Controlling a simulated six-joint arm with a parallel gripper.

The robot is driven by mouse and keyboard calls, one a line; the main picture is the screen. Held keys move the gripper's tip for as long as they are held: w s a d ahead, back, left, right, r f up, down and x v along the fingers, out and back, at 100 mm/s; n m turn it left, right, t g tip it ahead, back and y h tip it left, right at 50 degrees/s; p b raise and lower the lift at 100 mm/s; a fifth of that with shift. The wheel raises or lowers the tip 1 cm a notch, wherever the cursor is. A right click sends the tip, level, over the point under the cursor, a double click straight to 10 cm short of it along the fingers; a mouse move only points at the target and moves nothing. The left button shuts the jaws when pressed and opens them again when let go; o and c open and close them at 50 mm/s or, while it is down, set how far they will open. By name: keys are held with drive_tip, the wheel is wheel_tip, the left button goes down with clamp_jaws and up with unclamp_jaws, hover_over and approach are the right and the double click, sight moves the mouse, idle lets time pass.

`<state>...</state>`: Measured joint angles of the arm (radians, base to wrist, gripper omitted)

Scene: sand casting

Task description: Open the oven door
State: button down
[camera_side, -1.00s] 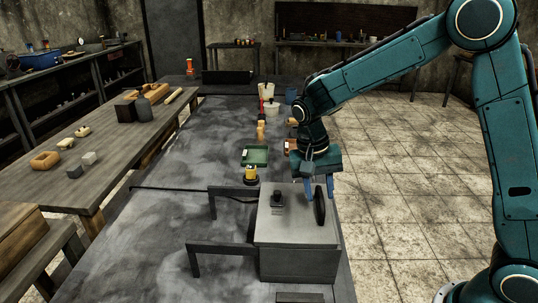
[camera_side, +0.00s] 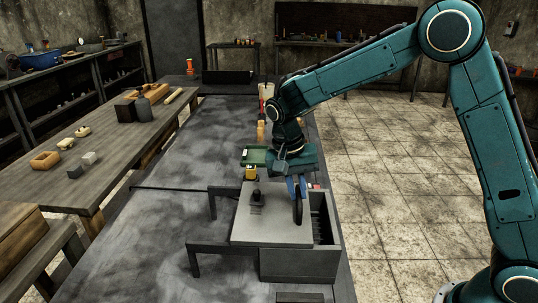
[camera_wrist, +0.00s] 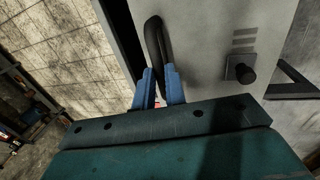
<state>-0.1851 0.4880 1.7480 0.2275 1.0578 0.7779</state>
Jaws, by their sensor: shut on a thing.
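The oven (camera_side: 300,266) is a grey box at the near right end of the dark bench. Its flat grey door (camera_side: 275,229) lies on top, shifted left, and a strip of the oven's inside shows at the right. A black upright handle (camera_side: 298,212) stands on the door near its right edge. My gripper (camera_side: 297,188) is above the door with its blue fingers shut on the handle. In the wrist view, the fingers (camera_wrist: 160,88) are on either side of the curved handle (camera_wrist: 154,40), and the door (camera_wrist: 205,50) fills the middle.
Two black rails (camera_side: 222,250) reach left from the oven at door height. A black knob (camera_side: 257,197) stands on the door. Behind the oven are a yellow-topped item (camera_side: 250,173) and a green tray (camera_side: 250,157). The bench left of the rails is clear.

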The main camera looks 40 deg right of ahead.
hover_over(253, 207)
drive_tip(key=shift+r, duration=0.1)
idle(0.3)
drive_tip(key=shift+w+a, duration=0.15)
drive_tip(key=c, duration=1.5)
unclamp_jaws()
drive_tip(key=shift+o, duration=0.2)
drive_tip(key=s+d, duration=1.1)
wheel_tip(253, 207, up, 13)
drive_tip(key=w+a, duration=0.2)
drive_tip(key=s+d+r+n+t, duration=0.1)
drive_tip(key=s+d+r+n, duration=0.1)
drive_tip(key=s, duration=0.3)
drive_tip(key=s+d+r+n+t, duration=0.2)
drive_tip(key=s, duration=0.4)
drive_tip(key=shift+s+d+r, duration=0.2)
drive_tip(key=shift+d, duration=0.15)
